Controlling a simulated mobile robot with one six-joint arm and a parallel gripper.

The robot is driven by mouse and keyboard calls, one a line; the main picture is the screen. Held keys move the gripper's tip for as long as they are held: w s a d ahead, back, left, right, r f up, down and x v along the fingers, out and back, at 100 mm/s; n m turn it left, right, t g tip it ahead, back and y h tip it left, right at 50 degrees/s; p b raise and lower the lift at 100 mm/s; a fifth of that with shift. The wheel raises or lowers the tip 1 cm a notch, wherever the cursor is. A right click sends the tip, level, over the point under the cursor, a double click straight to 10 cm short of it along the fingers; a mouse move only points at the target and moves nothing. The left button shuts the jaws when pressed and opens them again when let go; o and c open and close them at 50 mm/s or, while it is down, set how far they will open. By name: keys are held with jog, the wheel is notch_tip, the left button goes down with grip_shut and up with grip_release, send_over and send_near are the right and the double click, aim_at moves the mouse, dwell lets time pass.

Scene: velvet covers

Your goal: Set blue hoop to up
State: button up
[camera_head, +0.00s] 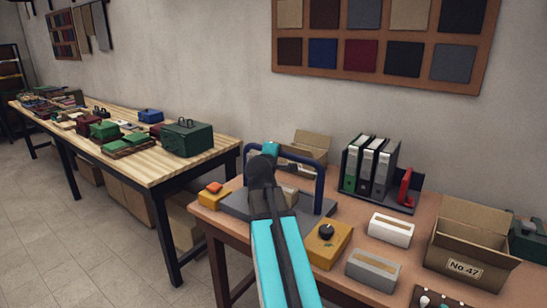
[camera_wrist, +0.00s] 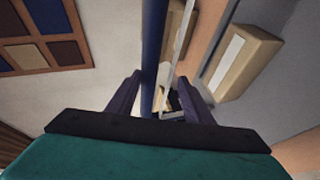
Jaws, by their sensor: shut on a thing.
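The blue hoop (camera_head: 320,184) is a dark blue arch that rises over a grey base (camera_head: 237,206) on the brown table. Its right leg and part of its top bar show in the head view; my arm covers the middle. My gripper (camera_head: 270,150) is at the hoop's top bar and shut on it. In the wrist view the blue bar (camera_wrist: 154,50) runs between the two fingers of my gripper (camera_wrist: 158,80). The hoop stands raised from the base, but its exact tilt is hard to tell. A tan block (camera_head: 289,194) shows beneath it, partly hidden.
A yellow box with a black knob (camera_head: 326,232) and an orange-topped yellow box (camera_head: 214,189) flank the base. Binders (camera_head: 370,168), a cardboard box (camera_head: 470,240) and white (camera_head: 390,231) and grey (camera_head: 373,270) boxes stand right. A wooden table (camera_head: 120,165) stands left.

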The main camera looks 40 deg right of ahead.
jog(key=shift+s+f, duration=0.1)
jog(key=shift+a, duration=0.1)
dwell(0.4)
jog(key=b+v, duration=0.9)
jog(key=v, duration=0.4)
jog(key=shift+s+a+r, duration=0.2)
dwell(0.6)
jog(key=shift+s, duration=0.15)
dwell(0.5)
